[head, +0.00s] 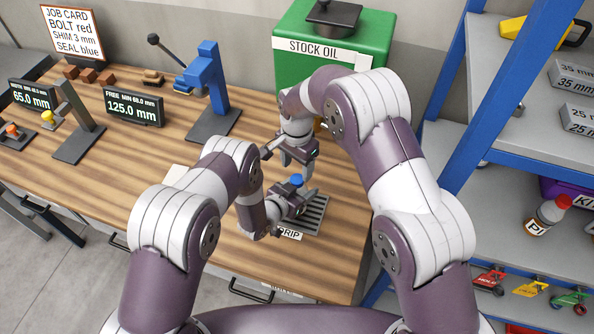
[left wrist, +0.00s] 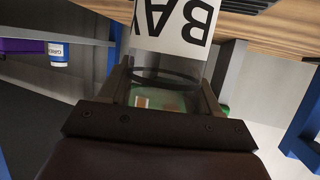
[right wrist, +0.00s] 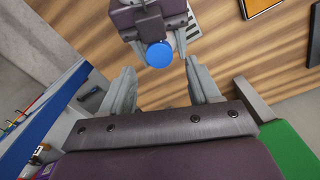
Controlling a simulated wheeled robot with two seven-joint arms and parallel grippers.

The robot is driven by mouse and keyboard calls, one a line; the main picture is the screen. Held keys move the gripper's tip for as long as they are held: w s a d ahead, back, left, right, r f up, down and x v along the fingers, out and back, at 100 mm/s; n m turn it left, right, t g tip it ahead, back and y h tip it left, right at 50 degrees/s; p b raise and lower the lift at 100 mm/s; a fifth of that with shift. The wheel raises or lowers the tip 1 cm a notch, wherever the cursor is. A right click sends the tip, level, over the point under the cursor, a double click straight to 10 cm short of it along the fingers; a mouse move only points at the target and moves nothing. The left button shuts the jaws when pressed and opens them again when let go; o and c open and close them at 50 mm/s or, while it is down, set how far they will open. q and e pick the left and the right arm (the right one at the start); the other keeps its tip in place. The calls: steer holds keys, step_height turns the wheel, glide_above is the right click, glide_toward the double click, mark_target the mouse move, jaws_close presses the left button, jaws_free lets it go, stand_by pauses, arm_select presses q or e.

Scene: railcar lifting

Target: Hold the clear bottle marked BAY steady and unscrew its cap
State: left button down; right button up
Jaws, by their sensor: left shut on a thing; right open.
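The clear bottle marked BAY (left wrist: 172,32) is gripped between the fingers of my left gripper (left wrist: 165,88) in the left wrist view. Its blue cap (head: 296,180) shows on top in the head view, while the arm hides most of the body. My left gripper (head: 302,198) holds the bottle over the drip tray (head: 315,213); I cannot tell whether its base touches. My right gripper (head: 285,156) is open and empty, above and behind the cap. In the right wrist view the blue cap (right wrist: 159,54) lies beyond and between the open fingertips (right wrist: 160,72), apart from them.
The blue press (head: 207,85) and the FREE display (head: 134,107) stand left on the wooden bench (head: 115,165). Blue-framed shelves (head: 455,135) rise on the right. The bench's left front is mostly clear.

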arm_select(q)
steer(key=shift+c, duration=0.8)
jaws_free()
